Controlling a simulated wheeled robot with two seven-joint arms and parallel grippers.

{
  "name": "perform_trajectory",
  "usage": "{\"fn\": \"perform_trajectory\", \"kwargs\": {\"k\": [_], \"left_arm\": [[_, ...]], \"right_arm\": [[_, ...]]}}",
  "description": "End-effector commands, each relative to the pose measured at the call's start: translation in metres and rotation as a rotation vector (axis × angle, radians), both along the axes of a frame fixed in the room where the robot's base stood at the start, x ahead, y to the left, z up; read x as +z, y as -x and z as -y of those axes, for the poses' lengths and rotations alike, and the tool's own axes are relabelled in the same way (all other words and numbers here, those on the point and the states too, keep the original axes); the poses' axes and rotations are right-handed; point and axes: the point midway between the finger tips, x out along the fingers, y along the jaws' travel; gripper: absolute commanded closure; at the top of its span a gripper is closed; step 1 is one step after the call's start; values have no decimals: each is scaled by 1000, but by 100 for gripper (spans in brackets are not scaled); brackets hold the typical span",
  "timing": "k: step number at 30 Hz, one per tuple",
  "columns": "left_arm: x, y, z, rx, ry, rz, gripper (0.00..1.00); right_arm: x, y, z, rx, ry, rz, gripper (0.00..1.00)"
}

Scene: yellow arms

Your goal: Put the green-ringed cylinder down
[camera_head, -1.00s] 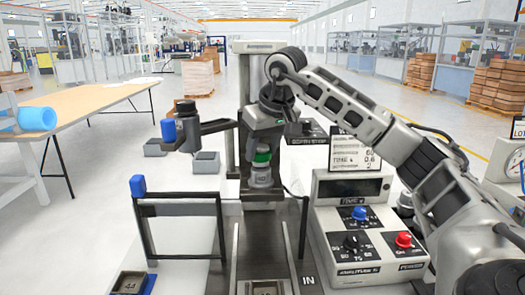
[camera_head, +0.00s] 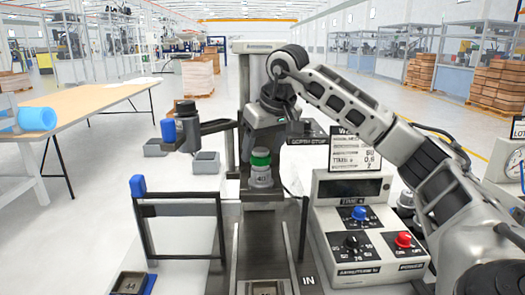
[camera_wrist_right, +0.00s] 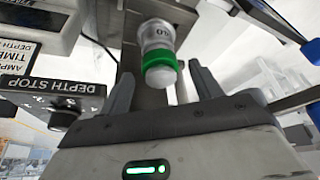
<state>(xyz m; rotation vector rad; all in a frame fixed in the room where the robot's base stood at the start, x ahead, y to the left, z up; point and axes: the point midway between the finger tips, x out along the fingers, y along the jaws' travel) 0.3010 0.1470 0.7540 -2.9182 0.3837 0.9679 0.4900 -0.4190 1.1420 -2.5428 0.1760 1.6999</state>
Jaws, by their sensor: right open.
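The green-ringed cylinder (camera_head: 261,177) stands upright on the dark platform of the machine in the head view. It has a white-grey body with dark markings, a green ring and a pale top. My right gripper (camera_head: 263,147) is above it, with the fingers hard to make out there. In the right wrist view the gripper (camera_wrist_right: 163,90) is open, with one finger on each side, and the cylinder (camera_wrist_right: 158,38) lies beyond the fingertips with gaps on both sides. My left gripper is not in view.
A control box (camera_head: 365,235) with blue, black and red knobs stands right of the platform. A depth stop label (camera_head: 307,140) is close to my right gripper. A black frame (camera_head: 180,204) with a blue knob stands at the left. A track (camera_head: 264,250) runs in front.

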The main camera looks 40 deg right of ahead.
Motion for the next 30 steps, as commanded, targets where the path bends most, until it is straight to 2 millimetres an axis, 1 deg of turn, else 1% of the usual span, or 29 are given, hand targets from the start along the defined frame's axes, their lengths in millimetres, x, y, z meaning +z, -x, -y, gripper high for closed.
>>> {"fn": "perform_trajectory", "kwargs": {"k": [1, 9, 12, 15, 20, 30], "left_arm": [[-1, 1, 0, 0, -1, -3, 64], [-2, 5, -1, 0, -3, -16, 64], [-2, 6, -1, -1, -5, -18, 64], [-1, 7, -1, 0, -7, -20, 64], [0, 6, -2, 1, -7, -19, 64], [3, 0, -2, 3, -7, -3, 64]], "right_arm": [[10, 3, -1, 1, -1, 6, 36], [65, 25, -4, 2, 0, 7, 36], [82, 32, -5, 2, 1, 5, 36], [93, 37, -6, 1, 0, 3, 36], [101, 41, -6, 1, 0, 1, 36], [101, 41, -6, 1, 0, 0, 36]]}}
